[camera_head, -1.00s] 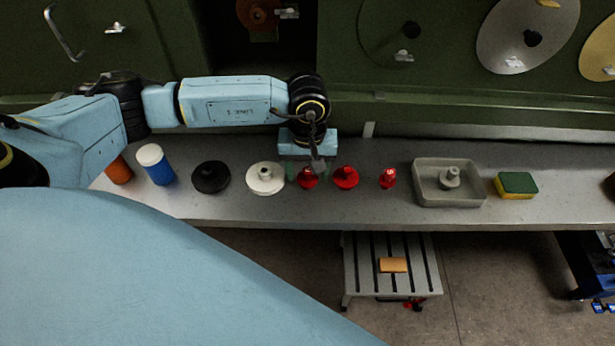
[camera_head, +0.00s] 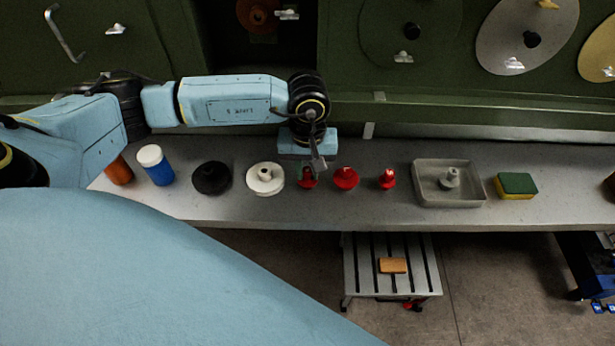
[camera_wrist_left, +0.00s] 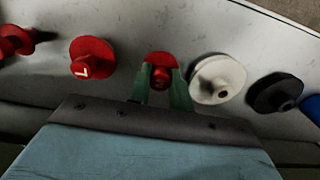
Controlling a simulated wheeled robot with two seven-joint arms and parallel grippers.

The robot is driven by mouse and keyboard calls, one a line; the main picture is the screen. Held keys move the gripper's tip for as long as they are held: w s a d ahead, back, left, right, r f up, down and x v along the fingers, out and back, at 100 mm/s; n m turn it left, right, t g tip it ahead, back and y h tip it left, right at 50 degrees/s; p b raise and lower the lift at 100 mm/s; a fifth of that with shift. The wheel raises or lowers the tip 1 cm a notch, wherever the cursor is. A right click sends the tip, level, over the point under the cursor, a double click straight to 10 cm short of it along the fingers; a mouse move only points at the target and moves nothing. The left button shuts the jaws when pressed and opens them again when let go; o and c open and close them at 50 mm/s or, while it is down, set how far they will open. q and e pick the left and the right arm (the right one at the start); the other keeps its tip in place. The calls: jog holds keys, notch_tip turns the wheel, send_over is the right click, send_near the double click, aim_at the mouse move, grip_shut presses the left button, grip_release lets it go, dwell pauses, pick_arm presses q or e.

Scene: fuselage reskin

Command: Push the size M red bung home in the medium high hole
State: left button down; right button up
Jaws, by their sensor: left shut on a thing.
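My left gripper (camera_head: 309,172) reaches down to the grey shelf, its green fingers shut on a red bung (camera_head: 307,182). In the left wrist view that bung (camera_wrist_left: 160,72) sits between the two fingers of the gripper (camera_wrist_left: 161,84); I cannot read a size letter on it. A wider red bung (camera_head: 346,178) stands to its right, and it shows an L in the left wrist view (camera_wrist_left: 91,58). A narrow red bung (camera_head: 388,179) stands further right. I cannot make out the medium high hole. My right gripper is not in view.
A white flanged piece (camera_head: 265,179) stands close left of the held bung, then a black one (camera_head: 211,178), a blue bottle (camera_head: 157,167) and an orange one (camera_head: 119,170). A grey tray (camera_head: 433,200) and a sponge (camera_head: 516,186) lie right. A green wall (camera_head: 470,110) rises behind.

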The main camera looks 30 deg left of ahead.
pick_arm(q)
jog(key=shift+r+p, duration=0.55)
jog(key=shift+r, duration=0.9)
jog(key=shift+r+p, duration=0.8)
jog(key=shift+r, duration=0.7)
jog(key=shift+f, duration=0.1)
